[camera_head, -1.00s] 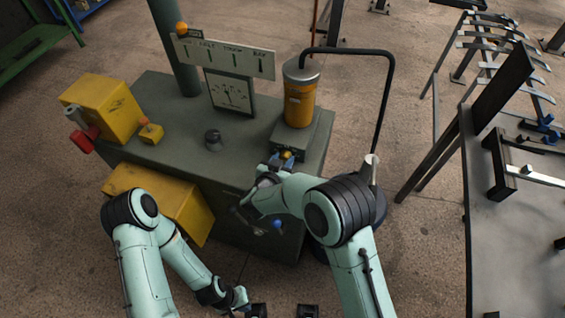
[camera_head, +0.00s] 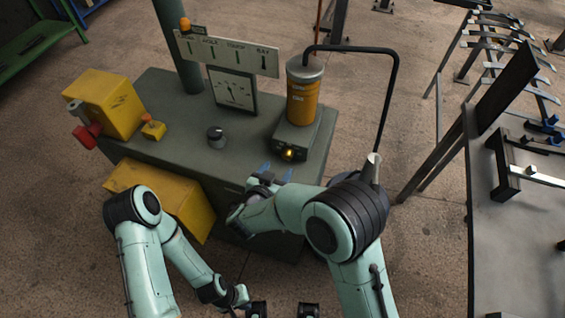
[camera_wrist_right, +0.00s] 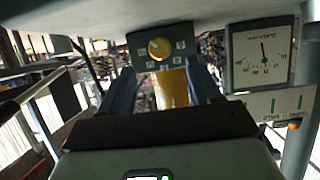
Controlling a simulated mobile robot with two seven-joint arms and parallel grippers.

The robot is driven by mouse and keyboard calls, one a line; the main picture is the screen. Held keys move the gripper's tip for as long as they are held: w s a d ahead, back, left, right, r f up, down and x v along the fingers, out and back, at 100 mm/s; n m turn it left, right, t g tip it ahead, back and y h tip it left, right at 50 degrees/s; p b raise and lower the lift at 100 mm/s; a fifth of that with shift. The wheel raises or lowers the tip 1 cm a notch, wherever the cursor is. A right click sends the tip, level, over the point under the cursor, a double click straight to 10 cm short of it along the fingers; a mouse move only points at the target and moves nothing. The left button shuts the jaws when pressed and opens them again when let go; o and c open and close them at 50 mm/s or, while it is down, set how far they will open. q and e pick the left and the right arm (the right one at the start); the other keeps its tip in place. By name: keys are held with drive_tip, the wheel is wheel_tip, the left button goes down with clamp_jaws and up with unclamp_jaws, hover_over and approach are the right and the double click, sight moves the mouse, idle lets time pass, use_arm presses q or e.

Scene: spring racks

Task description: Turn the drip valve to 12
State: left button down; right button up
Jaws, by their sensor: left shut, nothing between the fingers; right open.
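The drip valve's yellow knob (camera_head: 288,154) is on the front of the grey box under the amber cylinder (camera_head: 302,98). In the right wrist view the yellow knob (camera_wrist_right: 159,48) sits on a dark plate with small marks around it; I cannot read its setting. My right gripper (camera_head: 276,171) is open and empty, in front of the knob and apart from it. Its two blue fingers frame the space below the knob in the wrist view (camera_wrist_right: 165,85). My left gripper (camera_head: 243,298) is shut and empty, low at the bottom, away from the cabinet.
The cabinet top (camera_head: 180,120) also carries a black knob (camera_head: 216,137), a white gauge (camera_head: 232,92) and a label board (camera_head: 225,53). A yellow box with a red knob (camera_head: 88,134) is at the left. A black bent pipe (camera_head: 390,90) rises at the right, near a rack table (camera_head: 500,240).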

use_arm(q)
drive_tip(key=shift+f, duration=0.15)
use_arm(e)
drive_tip(key=v, duration=0.5)
drive_tip(key=shift+s+a+r, duration=0.1)
drive_tip(key=shift+s+r, duration=0.1)
drive_tip(key=shift+s, duration=0.15)
use_arm(q)
drive_tip(key=shift+s, duration=0.1)
